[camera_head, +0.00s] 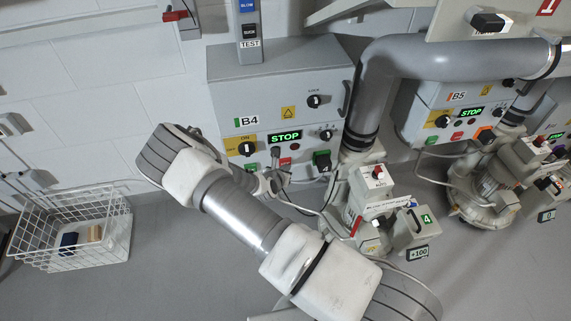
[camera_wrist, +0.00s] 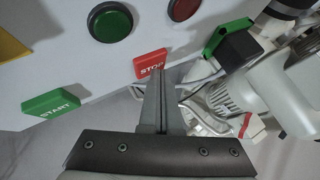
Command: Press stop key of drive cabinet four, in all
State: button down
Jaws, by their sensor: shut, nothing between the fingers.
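Drive cabinet B4 (camera_head: 225,92) is a grey wall box with a display (camera_head: 285,137) that reads STOP in green letters. In the wrist view its red STOP key (camera_wrist: 150,65) is on the lower part of the cabinet front. The green START key (camera_wrist: 54,102) is to its left. My gripper (camera_wrist: 160,72) is shut and empty, with its fingertips at the lower right part of the STOP key, covering a little of it. I cannot tell whether they touch it. In the head view my arm hides part of the cabinet's lower front.
A green round lamp (camera_wrist: 110,22) and a dark red one (camera_wrist: 184,8) are above the keys. A green-framed connector (camera_wrist: 232,44) and grey motor (camera_wrist: 247,85) are close on the right. Cabinet B5 (camera_head: 425,100) is further right. A white wire basket (camera_head: 75,262) stands on the floor at left.

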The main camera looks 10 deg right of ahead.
dwell(0.4)
jog(key=shift+s+p, duration=0.6)
jog(key=shift+s, duration=0.2)
jog(key=s+p, duration=0.2)
jog(key=s, duration=0.3)
dwell(0.8)
